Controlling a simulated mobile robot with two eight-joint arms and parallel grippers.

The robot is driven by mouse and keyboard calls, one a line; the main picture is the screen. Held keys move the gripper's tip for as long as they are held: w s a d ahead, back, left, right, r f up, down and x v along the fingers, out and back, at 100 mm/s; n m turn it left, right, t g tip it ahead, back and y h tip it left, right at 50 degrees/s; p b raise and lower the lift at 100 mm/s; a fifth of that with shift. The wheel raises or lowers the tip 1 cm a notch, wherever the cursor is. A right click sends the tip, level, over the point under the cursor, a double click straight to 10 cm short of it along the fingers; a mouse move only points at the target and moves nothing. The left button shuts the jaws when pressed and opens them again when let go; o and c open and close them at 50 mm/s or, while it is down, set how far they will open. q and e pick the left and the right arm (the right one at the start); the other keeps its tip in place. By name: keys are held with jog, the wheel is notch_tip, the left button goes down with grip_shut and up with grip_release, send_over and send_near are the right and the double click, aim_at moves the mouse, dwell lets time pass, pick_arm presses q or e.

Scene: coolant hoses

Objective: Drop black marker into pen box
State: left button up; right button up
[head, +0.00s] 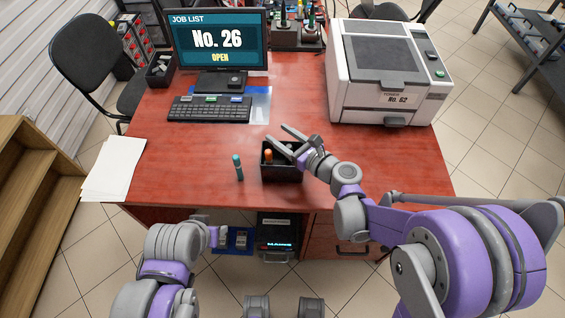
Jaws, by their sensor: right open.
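The pen box (281,174) is a small black open-topped box near the front edge of the red desk. An orange-topped pen (268,156) stands inside it. My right gripper (279,135) is over the back of the box with its fingers spread, and I see nothing between them. The gripper and wrist hide part of the box's inside. I cannot make out a black marker for certain; it may be hidden in the box. My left gripper (221,237) is low, in front of the desk's edge, too small to tell its jaws.
A teal-capped marker (238,167) stands upright just left of the box. A keyboard (209,109) and monitor (218,40) are behind it. A white printer-like machine (390,105) stands at right. Paper sheets (113,168) lie at the left edge. The desk's left middle is clear.

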jog(key=v, duration=1)
jog(key=shift+s+d, duration=0.25)
jog(key=shift+s, duration=0.05)
jog(key=s+d+n+g+h+p, duration=0.2)
jog(key=s+d+n+h, duration=0.3)
jog(key=n, duration=0.8)
jog(key=s+d+n+g+h+p, duration=0.1)
jog(key=s+d+n+g+h, duration=0.3)
jog(key=s+n, duration=0.8)
jog(key=d+f+n+h, duration=0.1)
jog(key=d+n+h, duration=0.1)
jog(key=d, duration=0.1)
jog(key=shift+d+p, duration=0.15)
jog(key=shift+p, duration=0.2)
